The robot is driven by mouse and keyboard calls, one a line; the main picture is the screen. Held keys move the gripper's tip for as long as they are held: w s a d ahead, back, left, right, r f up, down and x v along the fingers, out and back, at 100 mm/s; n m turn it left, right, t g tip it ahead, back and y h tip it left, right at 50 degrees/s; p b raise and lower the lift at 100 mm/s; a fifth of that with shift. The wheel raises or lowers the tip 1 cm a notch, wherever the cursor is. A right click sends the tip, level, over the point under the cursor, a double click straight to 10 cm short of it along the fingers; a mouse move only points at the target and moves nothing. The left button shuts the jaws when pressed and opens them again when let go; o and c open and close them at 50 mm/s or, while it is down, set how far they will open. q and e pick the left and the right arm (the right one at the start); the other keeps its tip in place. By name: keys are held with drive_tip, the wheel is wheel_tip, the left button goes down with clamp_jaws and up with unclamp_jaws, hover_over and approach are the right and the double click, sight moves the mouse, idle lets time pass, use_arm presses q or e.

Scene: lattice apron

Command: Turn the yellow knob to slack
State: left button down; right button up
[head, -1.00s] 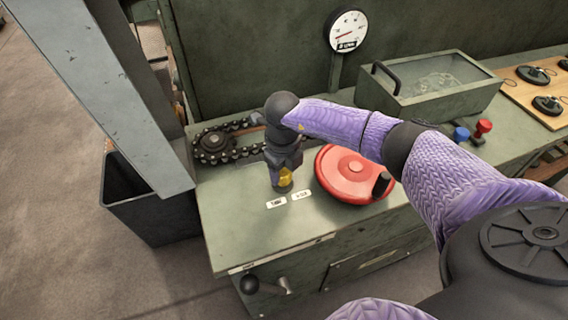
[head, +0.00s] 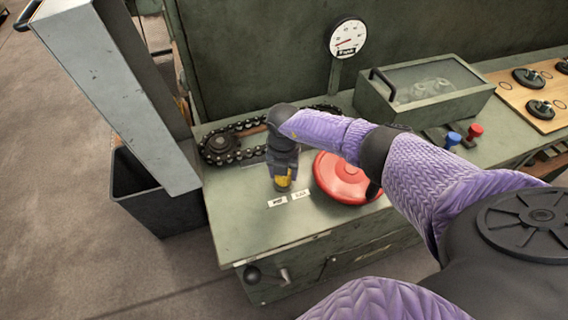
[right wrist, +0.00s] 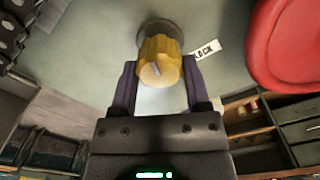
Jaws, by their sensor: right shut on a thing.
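The yellow knob (head: 283,182) stands on the green bench top, behind two small white labels. In the right wrist view the ribbed knob (right wrist: 160,58) shows a pale line on its face. My right gripper (head: 283,172) points down over the knob. In the right wrist view its two dark fingers (right wrist: 159,72) are on either side of the knob, shut on it. One label (right wrist: 206,50) reads "LACK" in the part that shows, beside the knob; the other label (head: 277,201) is too small to read in the head view. My left gripper is not in view.
A red handwheel (head: 343,179) is close right of the gripper, partly behind my arm. A chain on a sprocket (head: 218,148) lies behind left. A dial gauge (head: 348,37), a glass-lidded box (head: 425,101) and red and blue plungers (head: 475,131) are farther back.

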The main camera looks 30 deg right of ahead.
drive_tip(key=m+p, duration=0.1)
drive_tip(key=m, duration=0.1)
drive_tip(key=m+p, duration=0.1)
drive_tip(key=m, duration=0.1)
drive_tip(key=shift+w+r+m, duration=0.1)
drive_tip(key=shift+r+m, duration=0.1)
drive_tip(key=shift+m, duration=0.1)
drive_tip(key=m+p, duration=0.1)
drive_tip(key=m, duration=0.2)
drive_tip(key=shift+m, duration=0.4)
drive_tip(key=m+p, duration=0.1)
drive_tip(key=m, duration=0.2)
drive_tip(key=shift+f+m, duration=0.1)
drive_tip(key=shift+m, duration=0.3)
drive_tip(key=shift+w+m, duration=0.1)
drive_tip(key=shift+m, duration=1.1)
drive_tip(key=o, duration=1.3)
drive_tip(key=shift+f, duration=0.1)
